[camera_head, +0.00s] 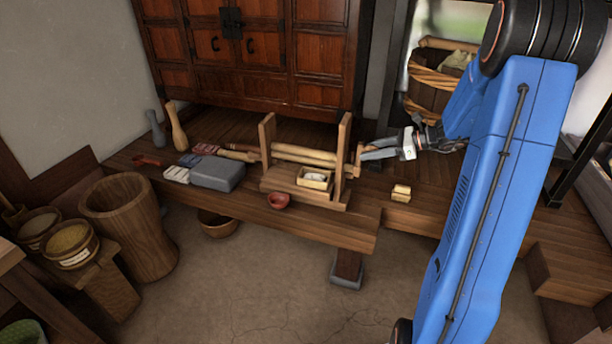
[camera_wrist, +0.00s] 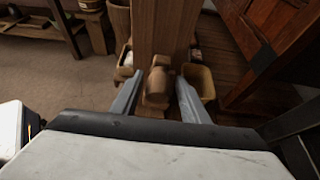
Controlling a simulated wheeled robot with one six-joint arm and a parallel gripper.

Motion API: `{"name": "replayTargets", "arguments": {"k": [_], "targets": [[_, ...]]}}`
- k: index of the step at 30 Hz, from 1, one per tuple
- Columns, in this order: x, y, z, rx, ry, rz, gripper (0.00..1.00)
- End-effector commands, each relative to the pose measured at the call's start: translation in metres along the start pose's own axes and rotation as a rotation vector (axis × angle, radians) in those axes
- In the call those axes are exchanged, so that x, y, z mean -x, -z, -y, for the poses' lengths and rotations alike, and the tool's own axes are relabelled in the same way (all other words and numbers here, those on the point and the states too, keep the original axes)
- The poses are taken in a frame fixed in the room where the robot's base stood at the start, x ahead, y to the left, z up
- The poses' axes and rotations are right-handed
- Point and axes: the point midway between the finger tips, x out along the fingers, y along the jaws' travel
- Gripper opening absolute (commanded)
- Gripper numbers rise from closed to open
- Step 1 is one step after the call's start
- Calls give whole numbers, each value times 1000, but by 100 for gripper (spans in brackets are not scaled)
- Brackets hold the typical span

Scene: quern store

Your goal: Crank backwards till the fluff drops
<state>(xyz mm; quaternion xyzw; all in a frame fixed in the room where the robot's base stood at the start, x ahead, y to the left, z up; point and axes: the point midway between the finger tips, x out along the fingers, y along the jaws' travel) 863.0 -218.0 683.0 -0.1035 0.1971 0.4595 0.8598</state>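The wooden roller gin stands on the low bench, with two upright posts and pale rollers (camera_head: 305,154) between them. A small box (camera_head: 314,185) holding white fluff sits at its front. The wooden crank (camera_head: 357,161) is on the right post's outer side. My gripper (camera_head: 366,152) reaches it from the right. In the wrist view the crank's knob (camera_wrist: 158,80) lies between the two fingers of my gripper (camera_wrist: 158,84), with gaps appearing on both sides. The fingers look open around it. Whether fluff is caught at the rollers is not clear.
Behind is a dark wooden cabinet (camera_head: 250,50). A second wooden container (camera_wrist: 199,82) shows behind the gin.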

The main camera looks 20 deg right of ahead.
Motion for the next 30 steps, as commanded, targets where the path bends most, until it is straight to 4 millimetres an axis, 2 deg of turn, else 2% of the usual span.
{"name": "replayTargets", "arguments": {"k": [11, 30], "targets": [[4, 1, 2, 1, 4, -1, 48], [55, 1, 2, 1, 6, -1, 48]]}}
